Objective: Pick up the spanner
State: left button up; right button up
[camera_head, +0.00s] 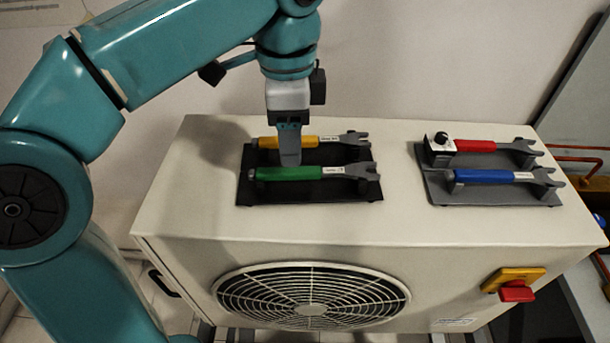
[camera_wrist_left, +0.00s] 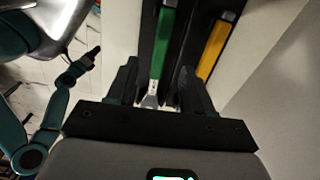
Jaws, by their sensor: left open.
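A green-handled spanner (camera_head: 300,173) and a yellow-handled spanner (camera_head: 310,141) lie on the black holder at the left of the white unit. A red-handled spanner (camera_head: 478,146) and a blue-handled spanner (camera_head: 490,176) lie on the grey holder at the right. My left gripper (camera_head: 290,160) points down over the green spanner's handle and hides part of the yellow one. In the left wrist view its open fingers (camera_wrist_left: 158,95) stand either side of the green spanner (camera_wrist_left: 167,45), with the yellow spanner (camera_wrist_left: 214,48) just right of them. Contact cannot be told. My right gripper is not in view.
The white unit (camera_head: 390,222) has a fan grille (camera_head: 312,296) and a red and yellow switch (camera_head: 515,286) on its front. A black knob (camera_head: 440,140) stands by the red spanner. The top is clear between the black holder (camera_head: 246,184) and the grey holder (camera_head: 432,180).

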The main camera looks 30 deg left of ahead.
aim_at(296, 169)
pick_arm(q)
jog(key=shift+w+d+f, duration=0.15)
jog(key=shift+d+f, duration=0.05)
jog(key=shift+f, duration=0.15)
notch_tip(296, 169, down, 5)
jog(key=shift+r+b, duration=0.2)
jog(key=shift+b, duration=0.2)
jog(key=shift+w+d+f, duration=0.1)
jog(key=shift+f, duration=0.1)
jog(key=c, duration=0.9)
grip_shut()
